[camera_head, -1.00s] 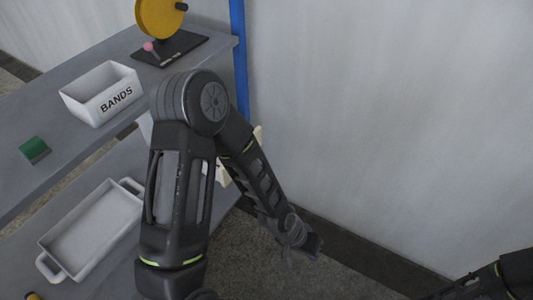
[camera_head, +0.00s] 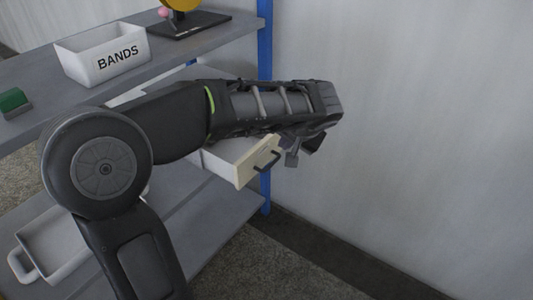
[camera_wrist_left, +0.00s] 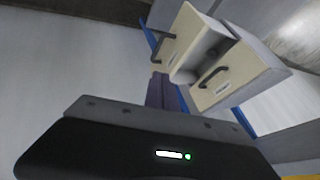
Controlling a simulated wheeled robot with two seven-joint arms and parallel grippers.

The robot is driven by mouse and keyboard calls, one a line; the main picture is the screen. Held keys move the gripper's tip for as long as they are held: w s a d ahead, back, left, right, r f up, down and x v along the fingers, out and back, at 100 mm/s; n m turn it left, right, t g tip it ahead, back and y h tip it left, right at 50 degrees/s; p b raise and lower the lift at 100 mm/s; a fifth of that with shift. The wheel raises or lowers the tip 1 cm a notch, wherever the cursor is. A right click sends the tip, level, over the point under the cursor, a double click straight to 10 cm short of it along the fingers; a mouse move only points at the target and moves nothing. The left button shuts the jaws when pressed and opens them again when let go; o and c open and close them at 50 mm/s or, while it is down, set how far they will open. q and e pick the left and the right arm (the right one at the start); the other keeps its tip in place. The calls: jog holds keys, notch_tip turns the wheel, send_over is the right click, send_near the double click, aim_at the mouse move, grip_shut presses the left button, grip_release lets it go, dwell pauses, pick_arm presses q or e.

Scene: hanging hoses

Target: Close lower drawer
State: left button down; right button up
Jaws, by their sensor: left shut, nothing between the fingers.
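A drawer with a cream front and a dark bar handle (camera_head: 267,160) stands pulled out below my left forearm in the head view. My arm hides the rest of the drawer unit, so which drawer this is cannot be told there. The left wrist view shows two cream drawer fronts, tilted: one at the upper left (camera_wrist_left: 181,38) and a labelled one at the right (camera_wrist_left: 232,72), each with a dark handle. My left gripper (camera_head: 303,150) is shut and empty, just right of the drawer handle in the picture, apparently apart from it. Its fingers (camera_wrist_left: 166,95) point toward the drawers.
A white BANDS bin (camera_head: 105,55), a green object (camera_head: 14,102) and a black stand with a yellow wheel (camera_head: 180,24) are on the upper shelf. A white tray (camera_head: 32,262) is on the lower shelf. A blue post (camera_head: 265,50) stands by the wall. Floor at right is clear.

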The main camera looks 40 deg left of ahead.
pick_arm(q)
jog(key=shift+f, duration=0.1)
jog(key=b, duration=0.3)
send_near(263, 150)
notch_tip(263, 150, down, 4)
jog(key=w+d, duration=0.1)
jog(key=d, duration=0.1)
jog(key=shift+w+a, duration=0.1)
jog(key=shift+a, duration=0.95)
jog(key=shift+w+a, duration=0.15)
jog(key=shift+a, duration=0.95)
jog(key=a+p, duration=0.1)
jog(key=a, duration=0.8)
jog(key=shift+a+p, duration=0.3)
jog(key=shift+s+d, duration=0.1)
